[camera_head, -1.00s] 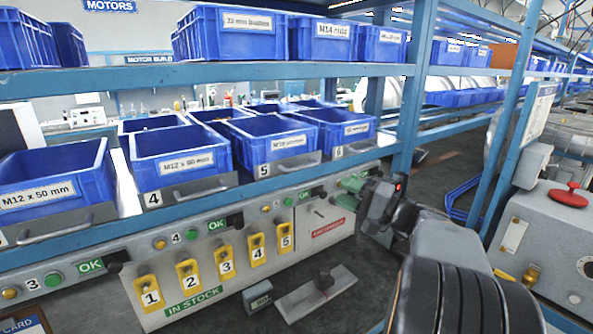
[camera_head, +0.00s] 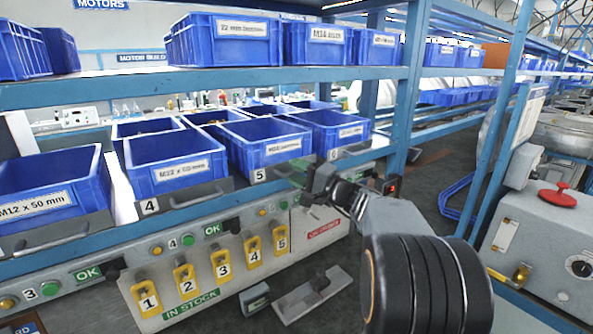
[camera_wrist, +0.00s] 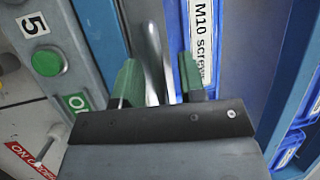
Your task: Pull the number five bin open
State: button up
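The number five bin (camera_head: 262,150) is a blue open-topped bin on the lower shelf, between the bins marked 4 and 6. A grey plate with a white 5 (camera_head: 259,175) runs below its front. My gripper (camera_head: 301,174) is at the right part of that plate, where it hides the bin's handle in the head view. In the wrist view, the two green fingers (camera_wrist: 159,82) stand apart, one on each side of the metal handle (camera_wrist: 152,50). I see no clear grip on it. The bin's white M10 label (camera_wrist: 203,40) is just right of the fingers.
Below are a control strip with a green OK button (camera_wrist: 46,62) and yellow numbered switches (camera_head: 222,264). Bin 4 (camera_head: 175,165) is on the left and bin 6 (camera_head: 335,133) on the right. A blue shelf post (camera_head: 408,90) stands close to my arm.

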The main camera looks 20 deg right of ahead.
jog(key=shift+w+a, duration=0.1)
jog(key=shift+w, duration=0.1)
jog(key=shift+c, duration=0.3)
grip_shut()
